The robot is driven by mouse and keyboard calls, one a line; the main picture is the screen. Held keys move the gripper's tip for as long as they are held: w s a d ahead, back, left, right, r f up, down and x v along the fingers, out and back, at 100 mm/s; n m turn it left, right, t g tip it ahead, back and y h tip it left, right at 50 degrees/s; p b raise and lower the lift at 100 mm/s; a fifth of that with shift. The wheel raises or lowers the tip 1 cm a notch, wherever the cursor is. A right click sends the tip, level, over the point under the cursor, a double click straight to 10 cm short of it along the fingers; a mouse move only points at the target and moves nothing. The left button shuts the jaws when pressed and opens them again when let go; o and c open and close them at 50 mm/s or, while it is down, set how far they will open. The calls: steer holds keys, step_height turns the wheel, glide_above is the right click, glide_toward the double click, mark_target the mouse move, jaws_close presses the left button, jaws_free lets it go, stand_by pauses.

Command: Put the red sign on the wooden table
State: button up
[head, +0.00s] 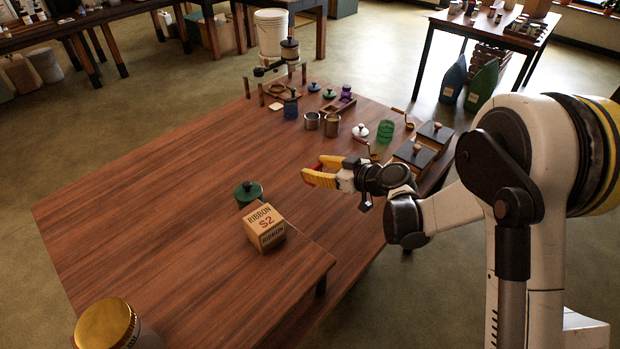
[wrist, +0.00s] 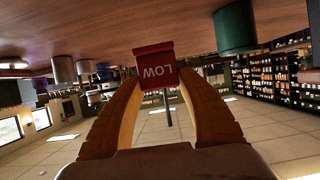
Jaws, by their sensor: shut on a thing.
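The red sign (wrist: 155,66), lettered LOW, is held between the fingertips of my gripper (wrist: 158,82) in the wrist view, which shows the scene upside down. In the head view only a bit of red shows at the yellow fingers of my gripper (head: 312,176). The gripper is low over the right part of the wooden table (head: 150,190). I cannot tell whether the sign touches the tabletop.
Metal cups (head: 331,125), a green jar (head: 386,131) and a wooden tray (head: 342,103) crowd the far right. The table's left and middle are clear.

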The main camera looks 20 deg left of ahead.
mark_target(318, 165)
steer(key=w+f, duration=0.1)
steer(key=w+f+b, duration=0.1)
steer(key=w, duration=0.1)
steer(key=w+a+f, duration=0.1)
steer(key=shift+w, duration=0.2)
steer(key=shift+f+b, duration=1.2)
steer(key=shift+f, duration=0.6)
steer(key=shift+f, duration=0.15)
steer(key=o, duration=1.1)
steer(key=shift+c, duration=0.2)
